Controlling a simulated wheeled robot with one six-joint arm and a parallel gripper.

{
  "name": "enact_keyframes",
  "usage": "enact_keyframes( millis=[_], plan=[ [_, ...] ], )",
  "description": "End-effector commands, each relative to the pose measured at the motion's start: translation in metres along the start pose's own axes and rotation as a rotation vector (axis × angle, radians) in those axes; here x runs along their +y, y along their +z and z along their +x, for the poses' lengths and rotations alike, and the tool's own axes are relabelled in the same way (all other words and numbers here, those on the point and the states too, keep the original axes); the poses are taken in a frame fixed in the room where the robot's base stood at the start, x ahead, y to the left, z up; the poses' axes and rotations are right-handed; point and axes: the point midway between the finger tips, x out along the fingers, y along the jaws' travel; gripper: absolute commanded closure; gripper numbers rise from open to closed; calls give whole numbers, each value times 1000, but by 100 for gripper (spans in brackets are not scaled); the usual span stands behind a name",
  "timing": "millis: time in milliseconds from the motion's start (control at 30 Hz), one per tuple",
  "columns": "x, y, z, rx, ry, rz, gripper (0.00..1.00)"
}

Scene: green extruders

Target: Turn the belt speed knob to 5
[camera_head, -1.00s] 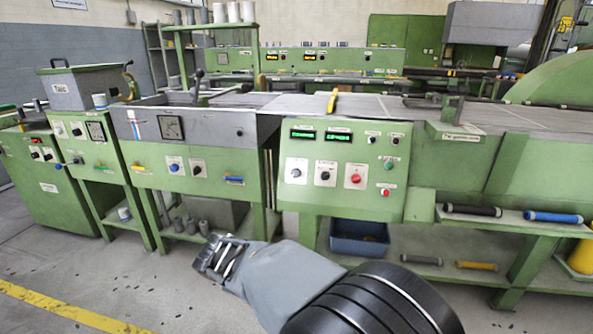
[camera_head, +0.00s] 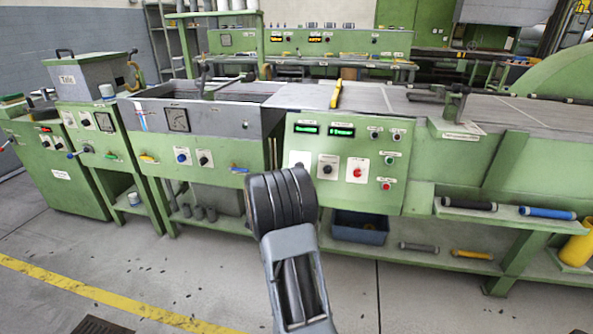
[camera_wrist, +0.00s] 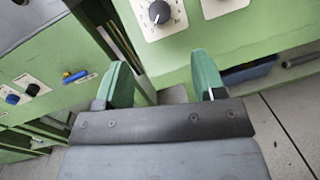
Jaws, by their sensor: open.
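The green control panel (camera_head: 310,195) stands in the middle of the head view, with two green-lit displays (camera_head: 327,130). Its lower row has a black knob (camera_head: 327,169) and a red knob (camera_head: 357,172) on white plates. A further white plate (camera_head: 298,158) at left is partly hidden by my arm. In the wrist view a black knob (camera_wrist: 159,12) with a dial scale shows at the top. My gripper (camera_wrist: 163,78) has two green fingers apart, with nothing between them, below and short of that knob. The fingers do not show in the head view. I cannot read which knob is belt speed.
Small buttons (camera_head: 387,185) sit at the panel's right side. A neighbouring machine (camera_head: 190,170) with blue and black knobs stands at left. A blue bin (camera_head: 360,228) lies under the panel. Grey floor (camera_head: 180,270) in front is open.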

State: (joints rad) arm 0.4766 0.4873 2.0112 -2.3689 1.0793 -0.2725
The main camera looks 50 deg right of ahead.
Motion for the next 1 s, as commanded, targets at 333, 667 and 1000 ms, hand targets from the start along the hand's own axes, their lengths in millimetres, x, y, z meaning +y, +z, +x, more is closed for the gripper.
enact_keyframes(
  millis=[333,667,1000],
  plan=[
    [-1,-2,67,-1,-2,1,37],
    [0,-1,110,0,-1,1,37],
    [0,0,120,1,0,1,37]
  ],
)
